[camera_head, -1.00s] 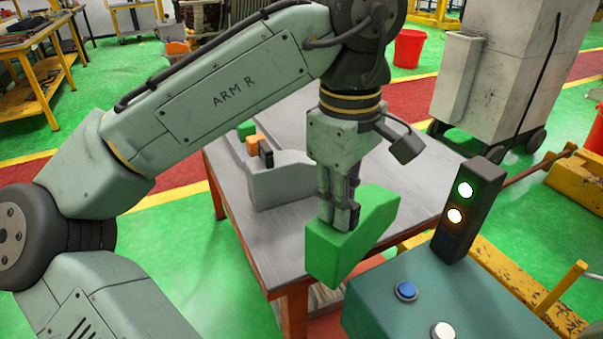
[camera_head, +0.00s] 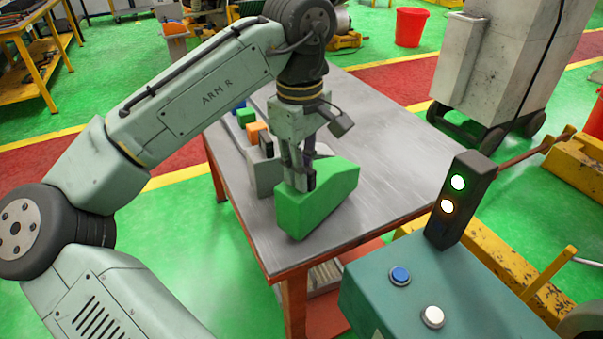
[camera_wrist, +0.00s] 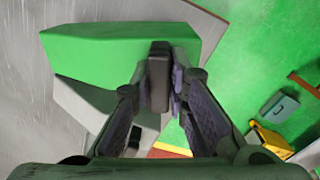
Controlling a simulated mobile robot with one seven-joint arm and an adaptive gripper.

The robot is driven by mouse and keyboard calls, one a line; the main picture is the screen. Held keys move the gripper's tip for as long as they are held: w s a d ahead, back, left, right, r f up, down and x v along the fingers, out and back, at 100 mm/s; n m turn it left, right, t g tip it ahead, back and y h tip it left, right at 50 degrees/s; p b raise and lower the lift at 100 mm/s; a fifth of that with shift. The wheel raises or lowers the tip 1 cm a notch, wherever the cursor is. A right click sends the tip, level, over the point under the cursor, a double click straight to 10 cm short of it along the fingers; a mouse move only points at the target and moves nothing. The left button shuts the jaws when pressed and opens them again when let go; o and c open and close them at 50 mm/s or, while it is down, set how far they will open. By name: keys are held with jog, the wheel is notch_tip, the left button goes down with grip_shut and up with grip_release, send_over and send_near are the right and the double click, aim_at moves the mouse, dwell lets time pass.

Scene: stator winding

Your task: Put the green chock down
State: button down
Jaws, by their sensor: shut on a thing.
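The green chock (camera_head: 322,203) is a wedge-shaped block over the front part of the grey tabletop (camera_head: 385,165). My gripper (camera_head: 298,184) is shut on it from above, near its left end. The chock is at or just above the table surface; I cannot tell whether it touches. In the wrist view the chock (camera_wrist: 105,52) fills the upper left, and my gripper's fingers (camera_wrist: 163,75) are at its right part. A grey block (camera_head: 261,172) stands close behind the green chock and partly shows in the wrist view (camera_wrist: 82,103).
Small green (camera_head: 246,117) and orange (camera_head: 257,133) blocks stand in a row behind. The tabletop to the right is clear. A teal console (camera_head: 375,290) with buttons and a signal light (camera_head: 461,200) stands front right. A grey wheeled cabinet (camera_head: 490,70) is beyond the table.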

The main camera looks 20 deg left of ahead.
jog(key=shift+f, duration=1)
jog(key=c, duration=1.6)
grip_release()
jog(key=shift+o, duration=0.2)
notch_tip(320, 180, up, 12)
jog(key=shift+s+r, duration=0.1)
